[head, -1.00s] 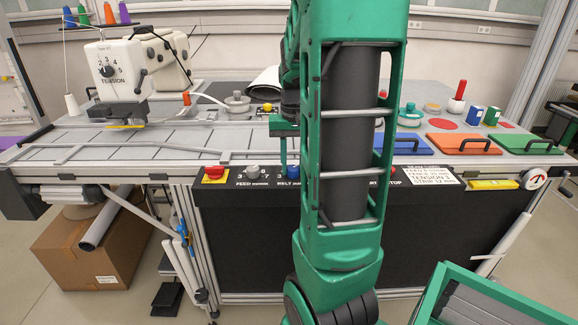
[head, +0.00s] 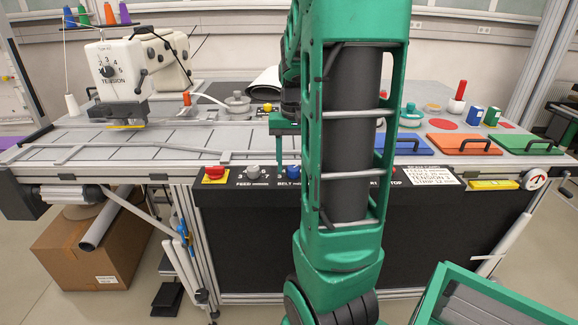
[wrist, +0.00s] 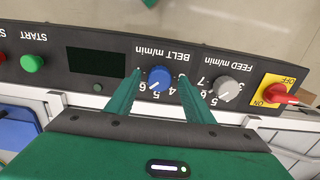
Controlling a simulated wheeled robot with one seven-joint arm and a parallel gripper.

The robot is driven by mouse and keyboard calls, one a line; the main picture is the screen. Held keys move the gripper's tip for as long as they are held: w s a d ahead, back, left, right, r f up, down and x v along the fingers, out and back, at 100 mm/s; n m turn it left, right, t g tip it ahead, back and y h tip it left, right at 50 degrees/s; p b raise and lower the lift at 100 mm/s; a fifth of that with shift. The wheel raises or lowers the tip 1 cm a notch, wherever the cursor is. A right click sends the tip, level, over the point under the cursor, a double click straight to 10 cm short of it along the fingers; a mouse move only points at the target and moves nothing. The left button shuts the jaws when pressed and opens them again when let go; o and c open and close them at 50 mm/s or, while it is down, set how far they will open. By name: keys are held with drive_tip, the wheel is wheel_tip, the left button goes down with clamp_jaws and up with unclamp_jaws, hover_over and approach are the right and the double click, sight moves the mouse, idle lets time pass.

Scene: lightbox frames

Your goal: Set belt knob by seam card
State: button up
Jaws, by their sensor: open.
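The blue belt knob (head: 293,172) is on the black front panel. In the wrist view the belt knob (wrist: 158,78) sits between the two green fingertips of my gripper (wrist: 160,77), which are apart. I cannot tell whether the tips reach down beside it or stay above it. Its white mark points toward the 5 to 6 side of the scale; the exact value is unclear. The seam card (head: 432,175) is a white label at the panel's right end. Its small print includes "FEED", "TENSION 3" and "STRIP 12 mm"; the rest is hard to read. My arm hides the panel's middle.
The grey feed knob (wrist: 227,88) and red ON/OFF switch (wrist: 282,94) lie beside the belt knob. On its other side are a dark display (wrist: 97,63) and the green start button (wrist: 32,63). Orange (head: 463,143) and green (head: 528,144) handled plates lie on the table.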

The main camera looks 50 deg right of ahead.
sight(292, 168)
wheel_tip(292, 168, up, 10)
drive_tip(key=shift+r, duration=0.15)
idle(0.3)
idle(0.4)
